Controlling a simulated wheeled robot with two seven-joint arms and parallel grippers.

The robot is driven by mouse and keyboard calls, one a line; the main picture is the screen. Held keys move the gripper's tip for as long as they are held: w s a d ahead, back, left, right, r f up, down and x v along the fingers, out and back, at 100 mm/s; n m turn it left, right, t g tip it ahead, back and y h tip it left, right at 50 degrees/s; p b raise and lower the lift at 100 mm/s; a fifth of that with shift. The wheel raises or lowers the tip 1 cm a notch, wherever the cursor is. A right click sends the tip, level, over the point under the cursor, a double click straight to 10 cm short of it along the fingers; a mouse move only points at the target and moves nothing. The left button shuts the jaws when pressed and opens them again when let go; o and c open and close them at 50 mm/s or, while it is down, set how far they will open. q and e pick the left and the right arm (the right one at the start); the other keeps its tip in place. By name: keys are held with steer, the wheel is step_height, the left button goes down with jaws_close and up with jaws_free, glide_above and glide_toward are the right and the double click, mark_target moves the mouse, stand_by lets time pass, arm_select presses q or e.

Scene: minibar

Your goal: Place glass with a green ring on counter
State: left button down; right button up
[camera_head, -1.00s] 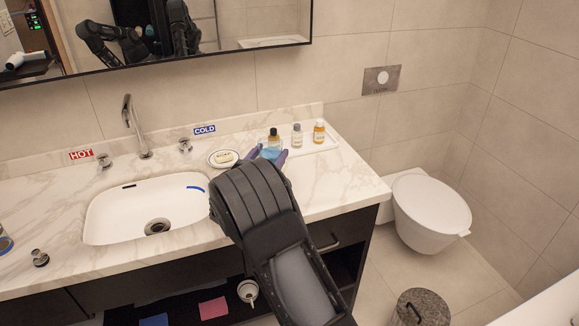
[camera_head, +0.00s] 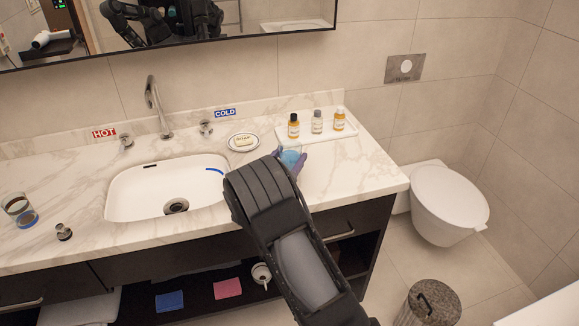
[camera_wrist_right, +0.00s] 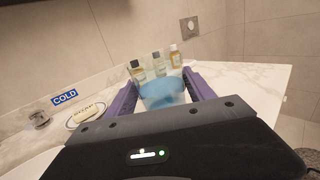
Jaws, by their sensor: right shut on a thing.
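My right gripper (camera_head: 290,160) has purple fingers and is shut on a clear, bluish glass (camera_head: 291,155). The glass also shows between the fingers in the right wrist view (camera_wrist_right: 163,93), looking upright. I cannot make out a green ring on it, nor whether its base touches the counter. It is over the white marble counter (camera_head: 345,180), just in front of the tray. Another glass (camera_head: 17,204) stands at the counter's left edge, with a dark band near its rim and a blue base. My left gripper is not clearly seen outside the mirror.
A white tray (camera_head: 352,138) holds three small bottles (camera_head: 316,122) at the back right. A soap dish (camera_head: 232,148) lies left of the gripper. The sink (camera_head: 130,195) and faucet (camera_head: 155,100) are further left. The counter right of the gripper is clear.

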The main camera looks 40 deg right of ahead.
step_height(320, 180, down, 3)
steer(key=shift+r, duration=0.1)
steer(key=shift+f, duration=0.4)
steer(key=shift+f, duration=0.1)
steer(key=o, duration=1.6)
steer(key=shift+f, duration=0.1)
